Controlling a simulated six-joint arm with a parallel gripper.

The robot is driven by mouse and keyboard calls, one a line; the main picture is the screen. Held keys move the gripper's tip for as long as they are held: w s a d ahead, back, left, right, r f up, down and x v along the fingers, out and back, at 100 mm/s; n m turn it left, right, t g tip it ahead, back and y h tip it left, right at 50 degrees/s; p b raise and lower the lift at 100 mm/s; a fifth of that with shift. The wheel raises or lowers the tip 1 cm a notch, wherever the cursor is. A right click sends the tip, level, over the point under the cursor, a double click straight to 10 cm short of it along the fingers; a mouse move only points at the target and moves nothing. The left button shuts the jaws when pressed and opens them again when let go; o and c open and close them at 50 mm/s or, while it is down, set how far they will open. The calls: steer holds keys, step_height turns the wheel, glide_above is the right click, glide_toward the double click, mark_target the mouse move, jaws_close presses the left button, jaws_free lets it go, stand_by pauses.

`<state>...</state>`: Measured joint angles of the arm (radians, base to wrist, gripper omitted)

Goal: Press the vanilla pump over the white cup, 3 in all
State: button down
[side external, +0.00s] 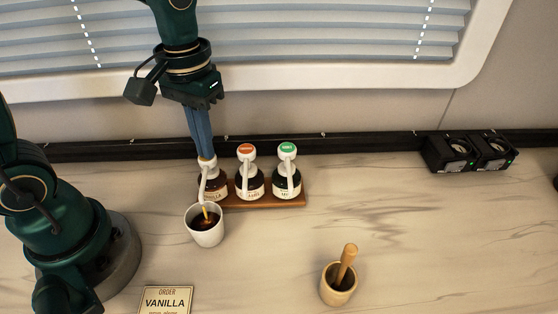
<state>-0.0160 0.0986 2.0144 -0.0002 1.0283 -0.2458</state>
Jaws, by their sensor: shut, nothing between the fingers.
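My gripper (207,157) points straight down with its fingers shut, its tips at the top of the vanilla pump (208,163). The tips hide the top of that pump head, and the picture is too small to tell how far the pump is pressed. The vanilla bottle (215,185) is dark brown and stands at the left end of a row of three. The white cup (205,236) stands upright in front of it, below its spout. Dark liquid shows in the cup, with an amber streak below the spout.
Two more pump bottles, one with an orange top (246,149) and one with a green top (287,148), share the wooden tray (295,201). An order card (166,301) reads VANILLA. A beige pot (338,288) holds a wooden tool. Black boxes (470,153) stand at the back right.

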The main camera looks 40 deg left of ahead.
steer(key=shift+r, duration=1.45)
steer(key=shift+f, duration=0.2)
steer(key=shift+f, duration=1.25)
steer(key=shift+r, duration=1.45)
steer(key=shift+r, duration=3)
